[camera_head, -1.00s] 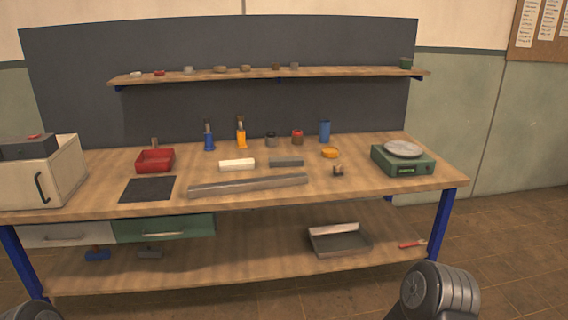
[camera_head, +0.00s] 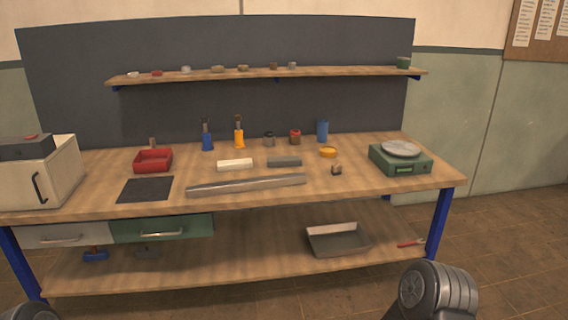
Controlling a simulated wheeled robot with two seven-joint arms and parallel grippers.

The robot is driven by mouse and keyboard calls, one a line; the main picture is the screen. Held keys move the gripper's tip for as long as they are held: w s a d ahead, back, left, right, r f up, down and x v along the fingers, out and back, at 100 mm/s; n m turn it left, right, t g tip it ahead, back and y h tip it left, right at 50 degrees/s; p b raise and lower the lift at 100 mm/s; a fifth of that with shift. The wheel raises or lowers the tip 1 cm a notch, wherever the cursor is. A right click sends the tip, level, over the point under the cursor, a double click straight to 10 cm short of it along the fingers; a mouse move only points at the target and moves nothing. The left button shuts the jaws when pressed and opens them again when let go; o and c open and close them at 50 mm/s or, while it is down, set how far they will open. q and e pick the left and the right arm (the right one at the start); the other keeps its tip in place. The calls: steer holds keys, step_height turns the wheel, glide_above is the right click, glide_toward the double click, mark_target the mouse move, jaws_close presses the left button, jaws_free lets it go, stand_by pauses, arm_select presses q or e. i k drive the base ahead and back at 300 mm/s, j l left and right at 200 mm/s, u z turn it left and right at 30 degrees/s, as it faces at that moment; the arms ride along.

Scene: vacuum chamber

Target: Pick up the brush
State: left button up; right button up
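No thing in view is clearly a brush at this size. A blue upright item with a dark top (camera_head: 207,139) and a yellow upright item with a dark top (camera_head: 239,137) stand at the back of the workbench (camera_head: 400,185); either may be a brush or another hand tool. A small brown and dark item (camera_head: 336,169) on the bench's right half is too small to identify. Neither gripper is in view. Only dark rounded parts of my arms show at the bottom right and bottom left corners, apart from the bench.
A red tray (camera_head: 153,160), dark mat (camera_head: 145,190), long grey bar (camera_head: 246,185), white block (camera_head: 235,165), grey block (camera_head: 285,162), blue cup (camera_head: 322,131) and green scale (camera_head: 400,165) occupy the bench. A cream box (camera_head: 55,175) stands left. The lower shelf holds a metal pan (camera_head: 338,242).

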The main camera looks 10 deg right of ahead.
mark_target(336, 169)
steer(key=i+l, duration=0.2)
steer(key=i, duration=0.25)
steer(key=i+l, duration=0.2)
steer(key=i, duration=0.25)
steer(key=i+l, duration=0.2)
steer(key=i, duration=0.25)
steer(key=i+l, duration=0.25)
steer(key=i, duration=0.2)
steer(key=i+l, duration=0.2)
steer(key=i, duration=0.3)
steer(key=i+l, duration=0.2)
steer(key=i, duration=0.25)
